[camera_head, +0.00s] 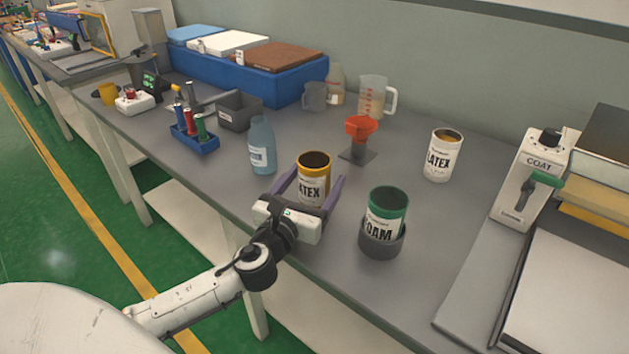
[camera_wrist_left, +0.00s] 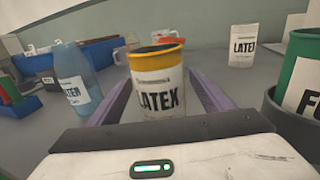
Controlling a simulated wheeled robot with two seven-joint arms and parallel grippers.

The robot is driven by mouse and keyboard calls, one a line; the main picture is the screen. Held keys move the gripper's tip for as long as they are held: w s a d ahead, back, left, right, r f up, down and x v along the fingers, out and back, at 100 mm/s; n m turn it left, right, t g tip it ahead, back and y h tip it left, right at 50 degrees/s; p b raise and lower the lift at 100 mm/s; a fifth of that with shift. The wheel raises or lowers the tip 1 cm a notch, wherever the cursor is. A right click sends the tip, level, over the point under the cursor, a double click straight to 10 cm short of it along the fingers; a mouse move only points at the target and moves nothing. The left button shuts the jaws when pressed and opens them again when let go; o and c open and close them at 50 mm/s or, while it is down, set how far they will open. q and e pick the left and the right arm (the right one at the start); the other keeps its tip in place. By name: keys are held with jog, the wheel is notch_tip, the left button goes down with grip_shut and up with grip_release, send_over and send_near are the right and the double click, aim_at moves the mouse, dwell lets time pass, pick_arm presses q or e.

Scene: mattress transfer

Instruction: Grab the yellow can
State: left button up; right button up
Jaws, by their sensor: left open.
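The yellow can (camera_head: 314,182) has a yellow rim and a white label reading LATEX. It stands upright on the grey table near its front edge. My left gripper (camera_head: 307,190) is open, with its two purple fingers on either side of the can. In the left wrist view the can (camera_wrist_left: 157,90) sits between the fingers, and a gap shows beside it, clearest on the right. I cannot tell whether either finger touches it. My right gripper is not in view.
A green can (camera_head: 385,210) in a grey holder stands close on the right. A blue bottle (camera_head: 262,148) stands close on the left. A white LATEX can (camera_head: 440,158) and a red funnel on a stand (camera_head: 360,130) are farther back. A COAT machine (camera_head: 528,180) is at the right.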

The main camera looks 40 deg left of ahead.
pick_arm(q)
jog(key=shift+w, duration=0.1)
jog(key=shift+c, duration=0.4)
jog(key=c, duration=1.2)
jog(key=shift+r, duration=0.2)
